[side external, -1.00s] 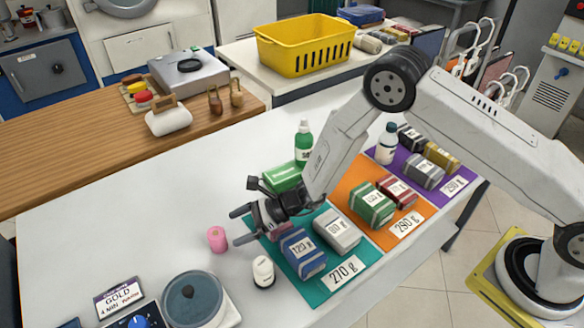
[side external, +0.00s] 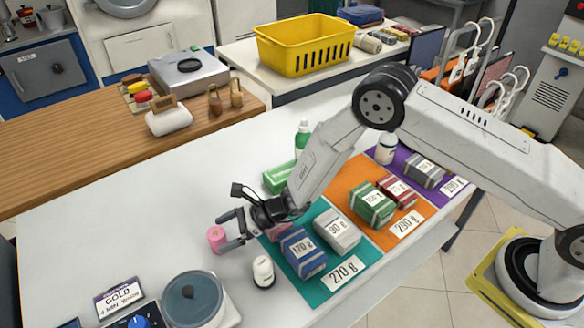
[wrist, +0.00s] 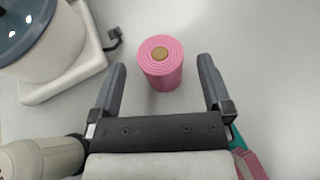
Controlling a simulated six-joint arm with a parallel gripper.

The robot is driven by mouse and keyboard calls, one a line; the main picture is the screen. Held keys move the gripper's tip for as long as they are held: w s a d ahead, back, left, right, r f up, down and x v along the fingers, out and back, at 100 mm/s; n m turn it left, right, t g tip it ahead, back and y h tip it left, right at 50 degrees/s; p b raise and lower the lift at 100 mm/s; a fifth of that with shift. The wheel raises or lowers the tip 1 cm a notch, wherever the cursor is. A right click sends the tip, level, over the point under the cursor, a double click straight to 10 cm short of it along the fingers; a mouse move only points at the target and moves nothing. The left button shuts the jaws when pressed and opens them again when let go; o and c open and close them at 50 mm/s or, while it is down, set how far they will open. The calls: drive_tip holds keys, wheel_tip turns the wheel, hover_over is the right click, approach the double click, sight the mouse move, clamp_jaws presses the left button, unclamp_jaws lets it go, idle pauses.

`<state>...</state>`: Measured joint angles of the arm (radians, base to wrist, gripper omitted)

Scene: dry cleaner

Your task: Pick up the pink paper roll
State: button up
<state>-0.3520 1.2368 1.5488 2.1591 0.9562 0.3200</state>
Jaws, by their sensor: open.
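The pink paper roll (side external: 216,239) stands upright on the white table, left of the teal mat in the side view. In the wrist view the roll (wrist: 161,64) shows its coiled top with a tan core, roughly centred ahead of my fingers. My gripper (side external: 229,228) is open and low over the table, its fingertips close to the roll. In the wrist view my gripper (wrist: 161,75) has one finger on each side of the roll's near part, with a gap on both sides.
A white bottle (side external: 263,271) stands close by, and shows at lower left in the wrist view (wrist: 42,157). A scale with a grey-blue lid (side external: 192,299) is at the front. The teal mat (side external: 312,293) holds labelled packages. Table behind the roll is clear.

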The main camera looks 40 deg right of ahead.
sight(211, 238)
drive_tip(key=shift+x, duration=2.05)
drive_tip(key=shift+r, duration=0.1)
drive_tip(key=c, duration=1.3)
drive_tip(key=shift+c, duration=0.2)
